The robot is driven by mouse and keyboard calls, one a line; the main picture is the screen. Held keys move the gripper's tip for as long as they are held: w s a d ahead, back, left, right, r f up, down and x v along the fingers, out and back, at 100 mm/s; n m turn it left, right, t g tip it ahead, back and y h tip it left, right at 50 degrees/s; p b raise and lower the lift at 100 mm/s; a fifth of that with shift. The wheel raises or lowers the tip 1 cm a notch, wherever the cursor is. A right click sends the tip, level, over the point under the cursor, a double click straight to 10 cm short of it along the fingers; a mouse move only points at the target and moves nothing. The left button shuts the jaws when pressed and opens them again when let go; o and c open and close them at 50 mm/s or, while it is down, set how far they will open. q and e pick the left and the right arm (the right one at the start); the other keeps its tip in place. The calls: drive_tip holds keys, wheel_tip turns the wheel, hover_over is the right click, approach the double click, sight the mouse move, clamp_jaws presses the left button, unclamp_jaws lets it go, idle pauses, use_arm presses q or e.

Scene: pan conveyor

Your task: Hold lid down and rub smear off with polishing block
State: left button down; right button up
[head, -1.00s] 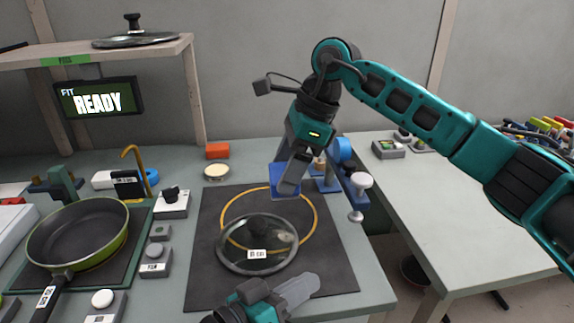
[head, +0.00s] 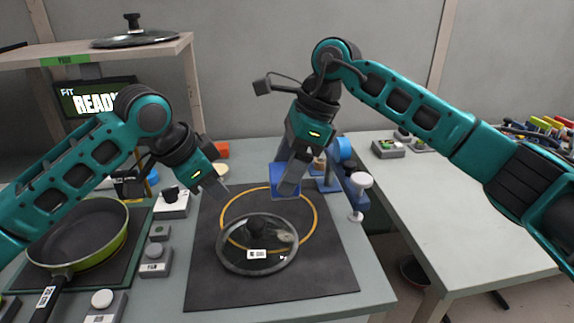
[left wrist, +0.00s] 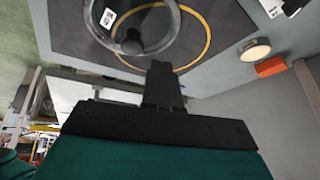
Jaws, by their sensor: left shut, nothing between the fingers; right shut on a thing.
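The clear glass lid (head: 230,262) lies on the dark mat, partly over the yellow ring, with its dark knob (head: 257,229) up. A pale smear (head: 286,236) shows on its right side. My left gripper (head: 223,190) is shut and empty, above the mat behind and left of the lid, apart from it. In the left wrist view the lid (left wrist: 160,22) shows beyond my shut fingers (left wrist: 162,82). My right gripper (head: 288,188) is shut on the blue polishing block (head: 280,172), behind the lid and apart from it.
A green-rimmed pan (head: 98,255) stands at the left, with button boxes (head: 155,262) between it and the mat (head: 320,275). An orange block (head: 221,149) and a pale round disc (left wrist: 254,50) lie behind the mat. A blue fixture (head: 350,185) stands at the right edge.

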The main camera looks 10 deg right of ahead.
use_arm(q)
drive_tip(key=s+a+m+g+y, duration=0.1)
drive_tip(key=s+g, duration=0.1)
drive_tip(key=s, duration=0.1)
hover_over(228, 248)
drive_tip(key=shift+y, duration=0.3)
drive_tip(key=shift+s+a+f, duration=0.1)
drive_tip(key=shift+a+f, duration=0.05)
drive_tip(key=shift+f, duration=1.5)
drive_tip(key=shift+a+f, duration=0.15)
drive_tip(key=shift+f, duration=1.5)
drive_tip(key=shift+f+g, duration=0.3)
drive_tip(key=shift+f, duration=1.65)
